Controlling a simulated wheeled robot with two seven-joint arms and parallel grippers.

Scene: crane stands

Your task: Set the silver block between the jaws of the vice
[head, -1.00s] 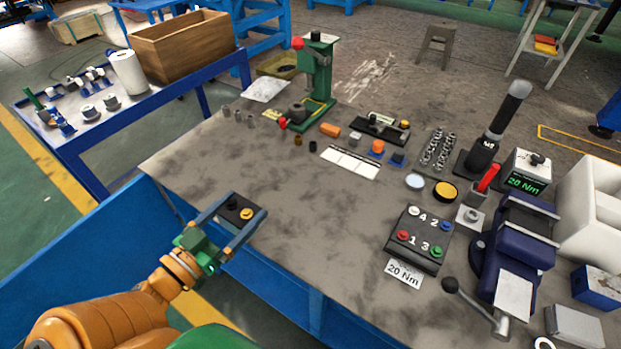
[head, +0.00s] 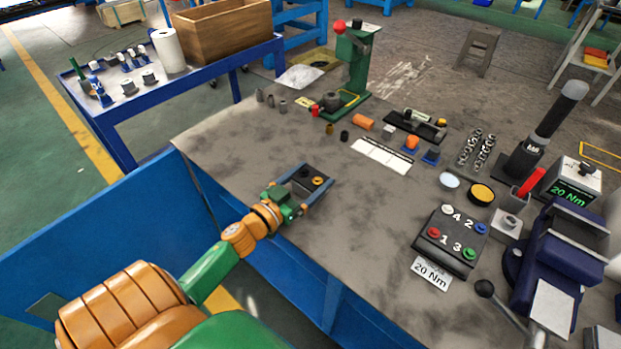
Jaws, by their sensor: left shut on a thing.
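My left gripper (head: 306,188) is shut on a small dark box (head: 312,174) with a black knob and an orange knob, its fingers on either side. It is over the left front part of the table; whether the box touches the tabletop I cannot tell. The dark blue vice (head: 546,262) stands at the right, with a pale plate on its front and a ball-ended handle. What is between its jaws is unclear. A grey-silver block (head: 602,340) shows at the bottom right corner, cut off by the frame and apart from the vice. My right gripper is not in view.
A button box (head: 451,240) with a "20 Nm" label stands left of the vice. A torque display (head: 572,190) and upright black tool (head: 545,130) stand behind it. A green press (head: 354,65) is at the back. The table's middle is fairly clear.

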